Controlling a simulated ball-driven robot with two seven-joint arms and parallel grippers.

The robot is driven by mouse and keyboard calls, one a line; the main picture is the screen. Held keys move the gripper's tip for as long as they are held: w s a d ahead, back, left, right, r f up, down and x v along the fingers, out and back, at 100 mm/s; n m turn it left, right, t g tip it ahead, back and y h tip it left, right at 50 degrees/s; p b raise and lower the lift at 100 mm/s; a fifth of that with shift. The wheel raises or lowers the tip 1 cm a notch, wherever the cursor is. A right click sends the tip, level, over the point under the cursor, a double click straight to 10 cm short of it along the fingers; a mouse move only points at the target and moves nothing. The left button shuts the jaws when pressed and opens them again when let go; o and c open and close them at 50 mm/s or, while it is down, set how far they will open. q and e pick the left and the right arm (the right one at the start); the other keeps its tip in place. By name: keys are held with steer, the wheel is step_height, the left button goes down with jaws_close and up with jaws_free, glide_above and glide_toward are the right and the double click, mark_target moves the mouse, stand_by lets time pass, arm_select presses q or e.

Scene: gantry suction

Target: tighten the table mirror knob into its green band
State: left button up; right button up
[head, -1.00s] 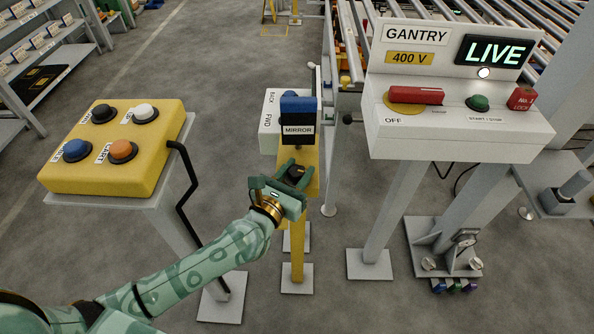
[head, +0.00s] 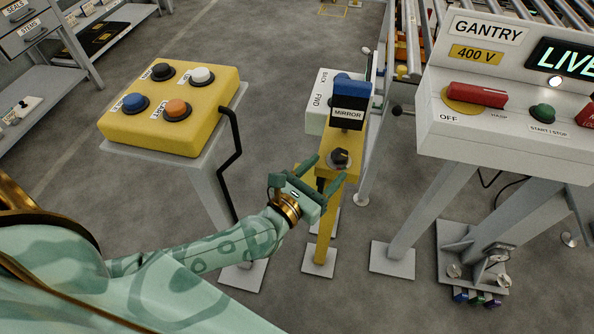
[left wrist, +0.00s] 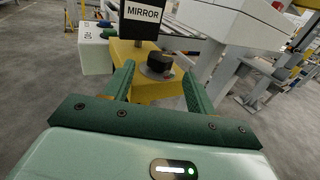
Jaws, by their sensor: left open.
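The mirror knob (head: 341,157) is small, round and black, on the sloped top of a yellow post (head: 326,215) below the MIRROR label (head: 348,115). It also shows in the left wrist view (left wrist: 159,64). A green band around it cannot be made out. My left gripper (head: 330,168) is open and empty, on the near side of the knob. In the left wrist view the knob lies beyond and between the two green fingers (left wrist: 157,78), with a gap to each. My right gripper is not in view.
A yellow button box (head: 170,110) with several buttons stands at the left. The white GANTRY panel (head: 500,135), with a red handle (head: 478,95), stands at the right. A white BACK/FWD box (head: 318,100) adjoins the mirror post. Grey floor (head: 290,60) lies open behind.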

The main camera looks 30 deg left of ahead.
arm_select(q)
steer(key=s+a, duration=0.2)
steer(key=s, duration=0.8)
